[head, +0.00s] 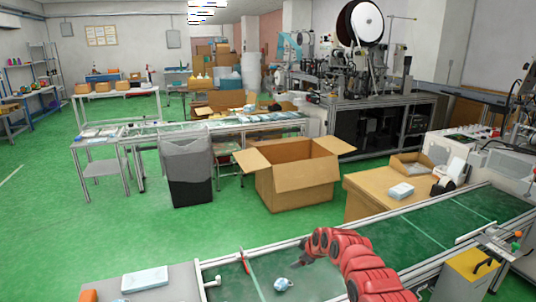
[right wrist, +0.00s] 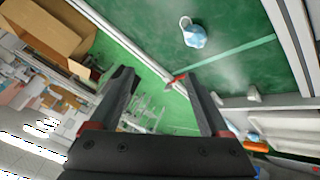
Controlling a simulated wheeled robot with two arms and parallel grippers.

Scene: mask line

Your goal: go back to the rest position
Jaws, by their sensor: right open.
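My right arm is red and reaches in from the lower right of the head view. Its dark gripper (head: 302,256) is above the green conveyor belt (head: 355,258). In the right wrist view the gripper (right wrist: 155,78) is open, with nothing between its two fingers. A small light-blue mask-like item (head: 284,285) lies on the belt near the gripper, apart from it; it also shows in the right wrist view (right wrist: 194,36). My left gripper is in neither view.
An open cardboard box (head: 295,185) stands on the floor behind the belt, beside a grey bin (head: 187,172). A light-blue pack (head: 145,279) lies left of the belt. A yellow-topped machine (head: 470,267) stands at the belt's right front. Green floor is free at left.

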